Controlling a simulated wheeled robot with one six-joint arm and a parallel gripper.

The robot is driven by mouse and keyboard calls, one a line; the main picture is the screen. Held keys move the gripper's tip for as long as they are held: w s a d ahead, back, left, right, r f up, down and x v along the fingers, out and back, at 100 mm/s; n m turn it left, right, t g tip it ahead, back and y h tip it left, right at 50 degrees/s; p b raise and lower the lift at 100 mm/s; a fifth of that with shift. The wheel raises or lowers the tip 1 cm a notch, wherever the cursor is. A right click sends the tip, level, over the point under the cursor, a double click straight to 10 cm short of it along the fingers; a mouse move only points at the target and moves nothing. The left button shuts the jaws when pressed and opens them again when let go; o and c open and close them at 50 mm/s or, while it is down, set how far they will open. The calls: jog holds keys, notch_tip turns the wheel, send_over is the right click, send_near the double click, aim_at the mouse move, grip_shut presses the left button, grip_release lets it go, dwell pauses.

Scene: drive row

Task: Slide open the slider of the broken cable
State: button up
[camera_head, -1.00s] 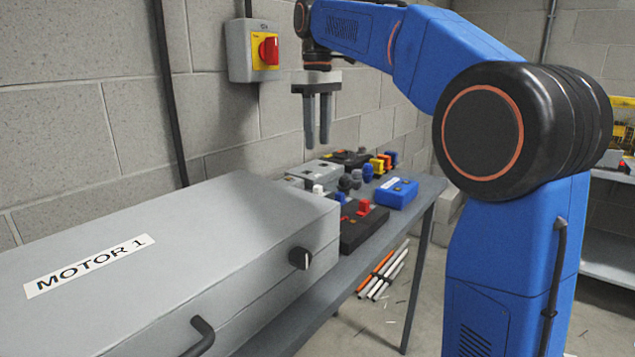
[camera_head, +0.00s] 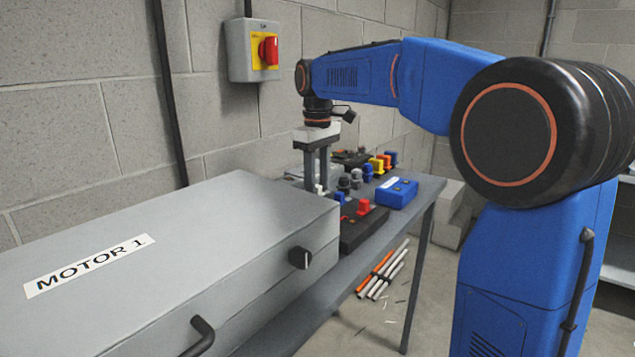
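My gripper (camera_head: 316,168) points straight down over the bench, just behind the far end of the grey MOTOR 1 box. Its two dark fingers stand a little apart, with a gap between them. The fingertips are low, close to a white knob (camera_head: 319,190); I cannot tell whether they touch anything. A black box with a red knob (camera_head: 363,207) and a blue knob (camera_head: 340,198) stands to the right of the gripper. I cannot make out a broken cable or its slider among the small parts.
The closed grey MOTOR 1 box (camera_head: 190,240) fills the left front. A blue box (camera_head: 396,192) and several coloured connectors (camera_head: 381,161) stand on the bench (camera_head: 350,270). A red rotary switch (camera_head: 268,50) is on the wall. Several rods (camera_head: 383,275) lie on the floor below.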

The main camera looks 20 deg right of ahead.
grip_shut()
jog(key=shift+w+d, duration=0.7)
jog(key=shift+d, duration=0.25)
grip_release()
jog(key=shift+r, duration=0.1)
notch_tip(320, 180, up, 17)
